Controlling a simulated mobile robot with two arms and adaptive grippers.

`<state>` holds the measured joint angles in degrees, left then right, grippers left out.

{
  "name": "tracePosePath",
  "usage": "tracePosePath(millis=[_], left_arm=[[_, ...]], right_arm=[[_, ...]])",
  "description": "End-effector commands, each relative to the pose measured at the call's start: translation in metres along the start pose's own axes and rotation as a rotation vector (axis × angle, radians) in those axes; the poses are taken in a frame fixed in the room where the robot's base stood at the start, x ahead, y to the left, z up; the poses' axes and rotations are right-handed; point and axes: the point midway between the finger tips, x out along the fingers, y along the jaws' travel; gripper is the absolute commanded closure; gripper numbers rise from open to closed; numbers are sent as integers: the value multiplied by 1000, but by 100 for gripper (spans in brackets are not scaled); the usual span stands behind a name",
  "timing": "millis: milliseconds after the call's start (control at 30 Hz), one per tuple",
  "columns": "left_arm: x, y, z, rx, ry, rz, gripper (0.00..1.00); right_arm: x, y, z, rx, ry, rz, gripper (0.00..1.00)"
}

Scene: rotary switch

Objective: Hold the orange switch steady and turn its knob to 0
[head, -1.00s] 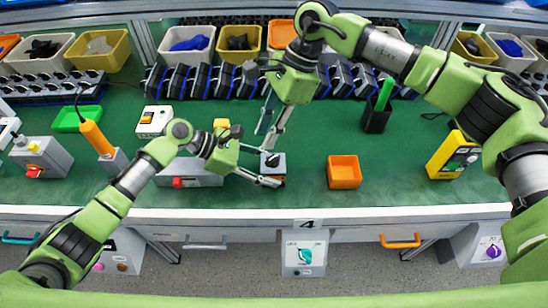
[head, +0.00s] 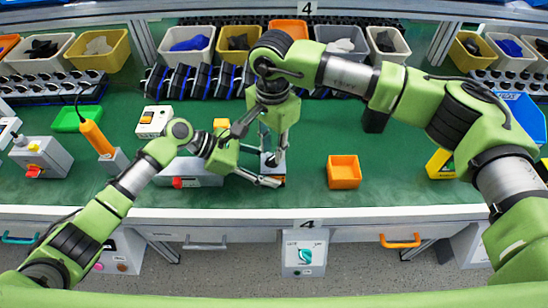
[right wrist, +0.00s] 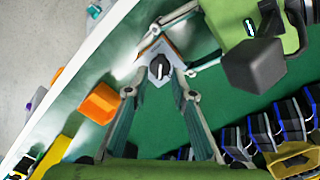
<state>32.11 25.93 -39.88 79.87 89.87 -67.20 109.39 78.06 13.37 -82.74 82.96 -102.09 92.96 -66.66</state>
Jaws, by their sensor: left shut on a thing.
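The orange switch (head: 279,181) sits on the green table near its front edge, mostly hidden in the head view by my right gripper. In the right wrist view it shows a light grey top and a round black knob (right wrist: 160,67) with a white pointer line, roughly upright in the picture. My left gripper (head: 262,179) is shut on the switch body from the left; its fingers also show at the top of the right wrist view. My right gripper (head: 273,160) points down over the switch. Its fingers are spread, one on each side of the knob; contact cannot be told.
An orange open box (head: 344,172) stands to the right of the switch. A grey box with a red button (head: 190,180) lies beside my left gripper. A white device with an orange switch (head: 153,121) stands farther back. Rows of bins line the back.

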Motion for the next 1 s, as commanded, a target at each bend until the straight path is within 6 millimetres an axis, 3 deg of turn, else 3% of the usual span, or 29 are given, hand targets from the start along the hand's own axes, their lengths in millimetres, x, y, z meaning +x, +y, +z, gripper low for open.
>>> tracePosePath(millis=[200,533,567,633,667,867,1000], left_arm=[[0,0,0,0,0,1,78],[0,0,0,0,0,0,78],[0,0,0,0,0,0,78],[0,0,0,0,0,1,78],[0,0,0,0,0,1,78],[0,0,0,0,0,1,78],[0,0,0,0,0,1,78]], right_arm=[[16,0,0,0,0,0,76],[19,0,0,0,0,0,76],[19,0,0,0,0,0,79],[19,0,0,0,0,0,97],[19,0,0,0,0,0,100],[18,0,0,-6,0,-1,100],[18,0,0,-110,1,-1,100]])
